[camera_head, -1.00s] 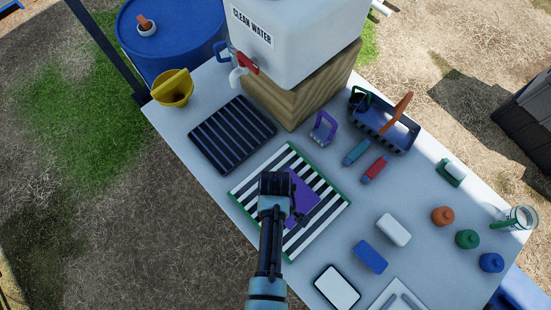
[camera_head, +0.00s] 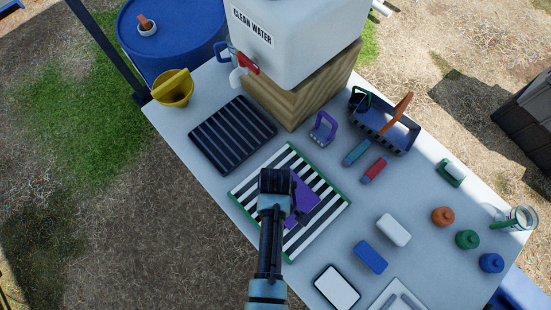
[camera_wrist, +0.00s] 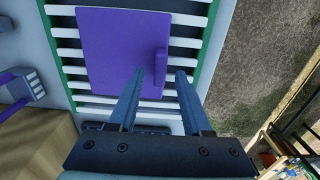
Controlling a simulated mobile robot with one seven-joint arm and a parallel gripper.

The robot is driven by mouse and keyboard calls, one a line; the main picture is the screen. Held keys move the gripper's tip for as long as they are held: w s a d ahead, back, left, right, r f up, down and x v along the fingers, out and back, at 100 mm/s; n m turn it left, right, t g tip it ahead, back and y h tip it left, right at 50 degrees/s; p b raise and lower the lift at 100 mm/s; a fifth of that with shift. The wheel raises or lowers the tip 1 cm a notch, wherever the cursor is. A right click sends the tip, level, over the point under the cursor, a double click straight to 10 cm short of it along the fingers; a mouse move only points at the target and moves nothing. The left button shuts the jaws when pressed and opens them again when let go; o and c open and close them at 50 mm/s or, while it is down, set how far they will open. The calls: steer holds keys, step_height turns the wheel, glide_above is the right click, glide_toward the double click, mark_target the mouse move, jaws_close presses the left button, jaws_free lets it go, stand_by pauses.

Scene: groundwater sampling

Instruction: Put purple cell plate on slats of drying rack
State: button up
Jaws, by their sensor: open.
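The purple cell plate (camera_head: 309,194) lies on a rack with white slats and a green border (camera_head: 335,204), partly hidden by my arm in the head view. In the wrist view the plate (camera_wrist: 112,48) looks flat on the slats, with an upright purple grip (camera_wrist: 161,72) near its right edge. My gripper (camera_head: 283,183) is over the plate. In the wrist view my gripper (camera_wrist: 160,76) is open, with one finger on each side of the grip and a gap showing beside it. Contact with the plate cannot be told.
A black ribbed rack (camera_head: 232,134) lies behind the striped one, and its top looks empty. A wooden block (camera_head: 300,85) under the water tank stands behind. A purple-handled item (camera_head: 323,128), a blue block (camera_head: 370,257) and a white block (camera_head: 393,230) are nearby.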

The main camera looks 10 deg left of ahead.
step_height(320, 180, up, 10)
steer(key=w+r+m+t, duration=0.3)
steer(key=w+r+t, duration=0.5)
steer(key=w+r, duration=0.9)
steer(key=w+r+m+t+y, duration=0.1)
steer(key=w+r+t, duration=0.2)
steer(key=r, duration=0.5)
steer(key=w+r+m+t, duration=0.1)
steer(key=w+r+t, duration=0.1)
steer(key=r, duration=0.6)
steer(key=s+d+r+m+t, duration=0.15)
steer(key=r+t, duration=0.25)
steer(key=r, duration=0.8)
steer(key=s+d+r+m+t, duration=0.15)
steer(key=r+t, duration=0.25)
steer(key=r, duration=0.8)
steer(key=s+d+r+m+t+h, duration=0.1)
steer(key=s+r+m+t, duration=0.2)
steer(key=s+r+t, duration=0.3)
steer(key=s+r, duration=0.5)
steer(key=r, duration=0.3)
steer(key=shift+r, duration=0.4)
step_height(320, 180, down, 8)
steer(key=b, duration=0.8)
steer(key=shift+w+f, duration=0.15)
